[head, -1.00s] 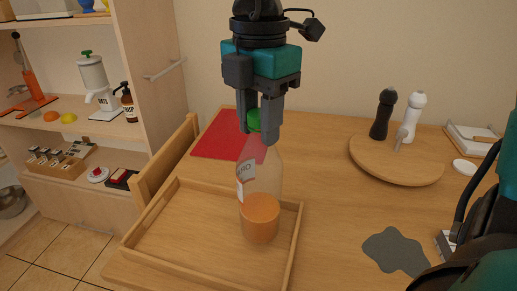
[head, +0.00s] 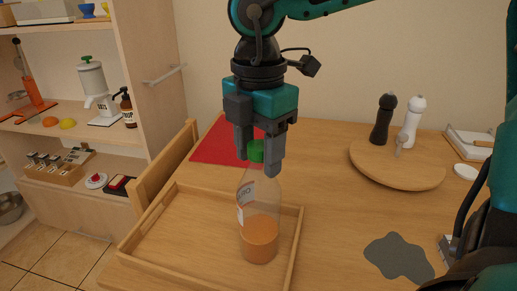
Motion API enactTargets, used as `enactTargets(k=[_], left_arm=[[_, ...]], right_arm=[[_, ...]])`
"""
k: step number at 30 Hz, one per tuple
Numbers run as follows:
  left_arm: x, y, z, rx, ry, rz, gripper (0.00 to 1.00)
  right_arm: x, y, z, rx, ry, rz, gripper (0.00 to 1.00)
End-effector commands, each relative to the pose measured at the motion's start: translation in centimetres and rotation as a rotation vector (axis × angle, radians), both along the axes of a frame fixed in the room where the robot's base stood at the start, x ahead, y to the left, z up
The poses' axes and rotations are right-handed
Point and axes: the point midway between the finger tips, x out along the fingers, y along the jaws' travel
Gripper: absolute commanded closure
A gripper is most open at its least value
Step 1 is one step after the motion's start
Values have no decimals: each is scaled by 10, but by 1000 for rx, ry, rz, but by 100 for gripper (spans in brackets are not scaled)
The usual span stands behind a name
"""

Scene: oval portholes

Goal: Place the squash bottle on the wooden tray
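The squash bottle (head: 259,232) is clear, with a green cap, a white label and orange liquid at its bottom. It is upright inside the outline of the wooden tray (head: 190,262), near its right wall. I cannot tell whether its base touches the tray floor. My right gripper (head: 258,160) points down from above, its two fingers on either side of the cap and neck, shut on the bottle. My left gripper is not in view.
A red mat (head: 215,146) lies behind the tray. A round board (head: 400,170) with a black mill (head: 382,122) and a white mill (head: 412,124) stands at the back right. A grey patch (head: 398,258) lies right of the tray. A chair (head: 165,175) stands at the left.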

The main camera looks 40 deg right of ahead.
Motion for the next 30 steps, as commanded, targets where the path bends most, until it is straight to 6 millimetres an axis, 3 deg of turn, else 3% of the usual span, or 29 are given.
enactTargets(k=[3, 14, 24, 30], left_arm=[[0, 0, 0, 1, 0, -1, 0], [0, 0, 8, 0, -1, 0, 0], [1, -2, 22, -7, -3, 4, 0], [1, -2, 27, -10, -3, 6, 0]], right_arm=[[0, 0, 0, 0, -1, 0, 38], [0, 0, 9, 0, -2, 0, 38], [1, 0, 81, -2, -5, 0, 38], [0, 0, 112, -2, -2, 0, 38]])
